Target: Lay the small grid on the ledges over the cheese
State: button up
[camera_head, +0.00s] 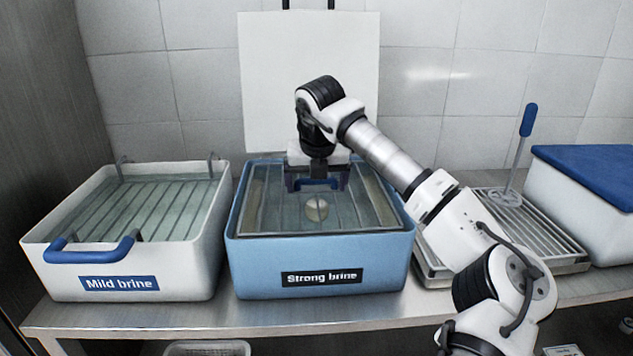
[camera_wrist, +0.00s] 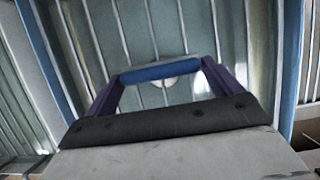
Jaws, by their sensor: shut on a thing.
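My gripper (camera_head: 317,184) is over the blue tub labelled "Strong brine" (camera_head: 320,247) and is shut on the blue handle (camera_wrist: 160,73) of the small grid. The small grid (camera_head: 285,212) is a set of thin parallel bars lying level within the tub's opening. It also shows below my fingers in the wrist view (camera_wrist: 150,35). The round pale cheese (camera_head: 317,210) shows beneath the bars near the middle, and partly behind the handle in the wrist view (camera_wrist: 168,81). Tan strips, perhaps the ledges (camera_head: 379,203), run along the tub's sides. I cannot tell whether the grid touches them.
At right are a slatted drain tray (camera_head: 545,235), a blue-handled tool (camera_head: 527,122) and a blue-lidded white box (camera_head: 590,200). A white board (camera_head: 270,80) hangs behind.

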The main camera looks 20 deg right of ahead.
jog(key=shift+f+b, duration=0.45)
dwell(0.3)
jog(key=o, duration=0.8)
jog(key=shift+f, duration=0.1)
jog(key=shift+c, duration=0.2)
dwell(0.4)
notch_tip(320, 180, up, 10)
jog(key=p, duration=0.6)
dwell(0.6)
